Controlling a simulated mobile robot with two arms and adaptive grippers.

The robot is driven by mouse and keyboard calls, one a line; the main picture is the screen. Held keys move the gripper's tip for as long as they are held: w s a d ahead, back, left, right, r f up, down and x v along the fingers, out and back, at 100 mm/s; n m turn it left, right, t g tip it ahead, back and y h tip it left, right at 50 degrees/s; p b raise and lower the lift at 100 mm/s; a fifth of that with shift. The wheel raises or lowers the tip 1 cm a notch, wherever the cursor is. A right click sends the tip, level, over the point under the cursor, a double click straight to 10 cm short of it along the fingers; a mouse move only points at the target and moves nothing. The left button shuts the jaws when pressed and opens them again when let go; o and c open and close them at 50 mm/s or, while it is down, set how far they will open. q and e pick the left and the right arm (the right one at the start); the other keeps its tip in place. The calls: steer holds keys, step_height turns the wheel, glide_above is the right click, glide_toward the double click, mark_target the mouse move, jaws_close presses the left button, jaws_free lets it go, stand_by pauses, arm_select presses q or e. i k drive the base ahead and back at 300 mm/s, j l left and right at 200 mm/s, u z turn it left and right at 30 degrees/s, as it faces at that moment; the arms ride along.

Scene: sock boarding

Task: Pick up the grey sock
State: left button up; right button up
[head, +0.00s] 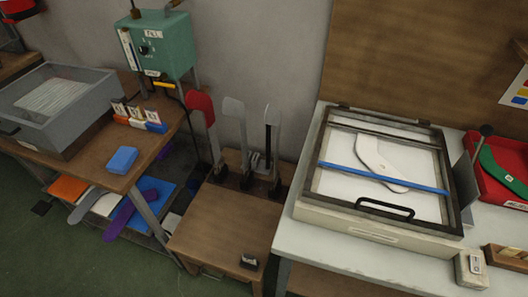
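A grey sock (84,211) lies on the low shelf at the lower left, under the brown table. Its rounded end hangs toward the shelf's front edge, and its upper part runs up beside an orange folded item. Neither of my grippers is in view, so I cannot see where they are relative to the sock.
A purple sock (119,217) and a white item (107,203) lie beside it on the shelf. Upright boards, one with a red cover (201,106), stand on a small brown table (222,224). A framed press (385,236) holds a white sock shape.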

mark_target(75, 217)
steer(key=u, duration=1.65)
steer(key=i+j, duration=0.35)
steer(key=j, duration=0.3)
steer(key=i+j, duration=0.2)
steer(key=j+u, duration=0.05)
steer(key=j, duration=0.05)
